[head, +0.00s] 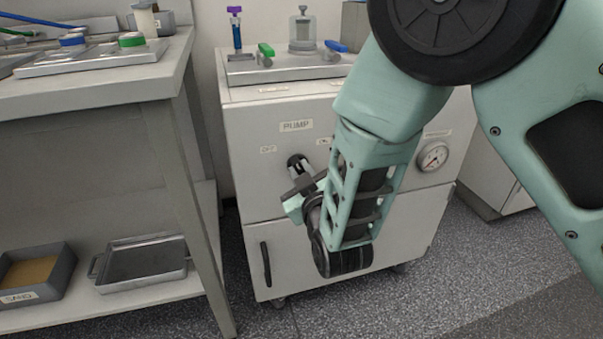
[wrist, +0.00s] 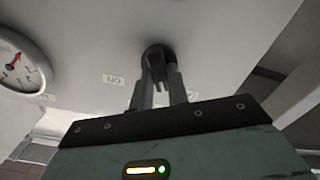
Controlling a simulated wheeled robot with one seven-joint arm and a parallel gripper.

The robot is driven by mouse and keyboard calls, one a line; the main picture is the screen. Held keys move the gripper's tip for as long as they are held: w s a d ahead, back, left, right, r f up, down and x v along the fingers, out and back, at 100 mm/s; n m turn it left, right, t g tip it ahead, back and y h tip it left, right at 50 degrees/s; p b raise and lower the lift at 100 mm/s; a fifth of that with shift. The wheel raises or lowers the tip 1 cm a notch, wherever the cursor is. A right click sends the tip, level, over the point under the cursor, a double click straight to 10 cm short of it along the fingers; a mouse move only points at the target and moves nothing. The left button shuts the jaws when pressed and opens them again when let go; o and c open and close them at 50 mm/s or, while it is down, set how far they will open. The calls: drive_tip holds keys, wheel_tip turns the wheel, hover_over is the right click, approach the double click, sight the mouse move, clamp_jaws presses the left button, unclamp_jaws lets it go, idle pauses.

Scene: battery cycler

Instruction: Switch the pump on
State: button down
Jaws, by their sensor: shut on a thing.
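The pump is a white cabinet (head: 268,190) with a "PUMP" label (head: 296,126) on its front. A dark round switch knob (head: 295,160) sits below that label, with an "OFF" label (head: 268,149) to its left. My gripper (head: 301,176) is at the knob. In the wrist view, my gripper (wrist: 158,80) has its two fingers shut on the knob (wrist: 157,52), which is partly hidden between them. An "ON" label (wrist: 115,80) shows beside it. The exact direction of the knob is hard to tell.
A pressure gauge (head: 433,157) is on the cabinet's right; it also shows in the wrist view (wrist: 20,64). Bottles and coloured-handled valves stand on the cabinet top. A bench (head: 95,88) stands to the left, with trays on its lower shelf. Floor is clear in front.

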drive_tip(key=m+b, duration=0.1)
drive_tip(key=m, duration=0.1)
drive_tip(key=m+b, duration=0.1)
drive_tip(key=m, duration=0.2)
drive_tip(key=shift+d+f+m+b, duration=0.15)
drive_tip(key=shift+m+b, duration=0.15)
drive_tip(key=m+b, duration=0.3)
drive_tip(key=m, duration=0.2)
drive_tip(key=shift+d+m, duration=0.1)
drive_tip(key=shift+m, duration=0.2)
idle(0.3)
drive_tip(key=c, duration=1.4)
unclamp_jaws()
drive_tip(key=shift+o, duration=0.2)
